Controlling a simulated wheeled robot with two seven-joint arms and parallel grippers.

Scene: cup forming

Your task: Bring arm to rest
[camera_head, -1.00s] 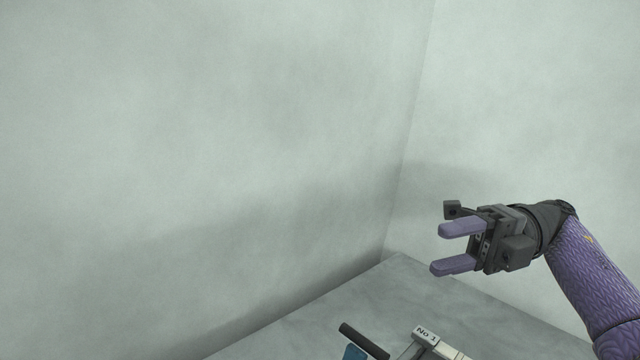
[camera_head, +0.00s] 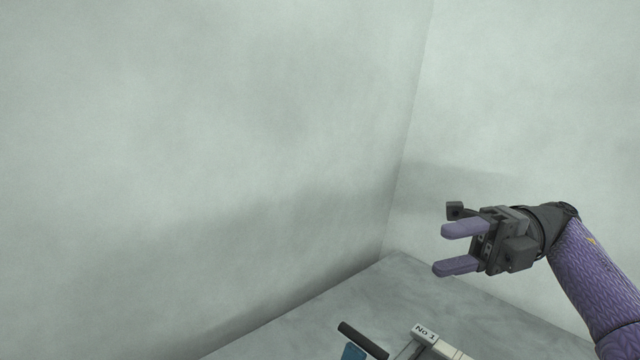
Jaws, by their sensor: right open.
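My right gripper (camera_head: 457,249) comes in from the right on a purple arm. Its two purple fingers point left and stand apart, with nothing between them. It is raised above the grey surface (camera_head: 400,285), near the corner of the walls, and touches nothing that I can see. My left gripper is not in view.
Pale walls (camera_head: 200,150) meet in a corner behind. The air left of the gripper is free.

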